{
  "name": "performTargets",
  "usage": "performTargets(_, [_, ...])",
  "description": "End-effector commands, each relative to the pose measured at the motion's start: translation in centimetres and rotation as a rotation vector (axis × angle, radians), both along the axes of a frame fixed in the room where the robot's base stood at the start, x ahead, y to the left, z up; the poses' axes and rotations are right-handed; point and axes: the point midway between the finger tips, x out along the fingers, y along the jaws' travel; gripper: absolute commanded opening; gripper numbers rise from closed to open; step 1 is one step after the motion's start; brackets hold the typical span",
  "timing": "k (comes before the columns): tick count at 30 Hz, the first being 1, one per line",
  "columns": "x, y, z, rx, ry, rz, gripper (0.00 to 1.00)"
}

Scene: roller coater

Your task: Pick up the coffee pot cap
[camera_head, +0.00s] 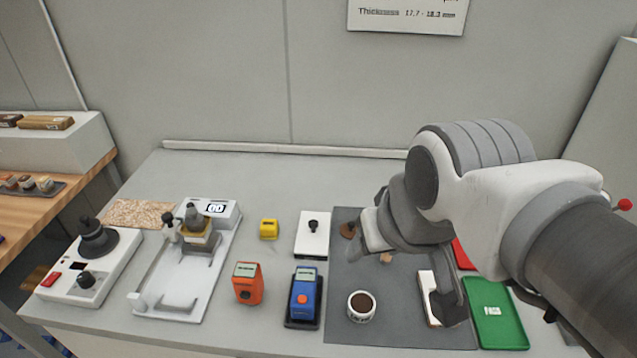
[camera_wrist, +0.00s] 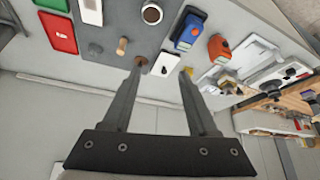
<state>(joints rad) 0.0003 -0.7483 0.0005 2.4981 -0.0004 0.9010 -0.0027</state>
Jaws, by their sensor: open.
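No coffee pot cap can be clearly identified. A small brown piece (camera_head: 348,230), which may be a cap, lies on the dark grey mat (camera_head: 345,275) near the white board; in the wrist view it shows (camera_wrist: 142,61) by the tip of my left-hand finger. A white round pot (camera_head: 361,307) with a dark brown top stands at the mat's front; it also shows in the wrist view (camera_wrist: 152,14). My gripper (camera_wrist: 162,69) is open, with nothing between its fingers. In the head view my arm hides part of the mat and the fingertips are unclear.
A white board with a black knob (camera_head: 313,226), a blue device (camera_head: 304,296), an orange device (camera_head: 247,284) and a yellow block (camera_head: 268,229) stand left of the mat. A wooden knob (camera_wrist: 122,46) is on the mat. A green tray (camera_head: 497,325) lies at right.

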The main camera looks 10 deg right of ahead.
Motion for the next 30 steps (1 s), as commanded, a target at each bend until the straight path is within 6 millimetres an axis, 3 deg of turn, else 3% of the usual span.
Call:
performTargets(5, [1.6,-0.2,0.4,-0.069,0.037,0.072,0.59])
performTargets(17, [11.6,-0.5,1.4,-0.365,0.253,0.536,0.59])
performTargets(23, [17.2,-0.7,0.1,-0.445,0.354,0.792,0.59])
performTargets(30, [23.7,-1.6,-3.0,-0.479,0.446,1.097,0.59])
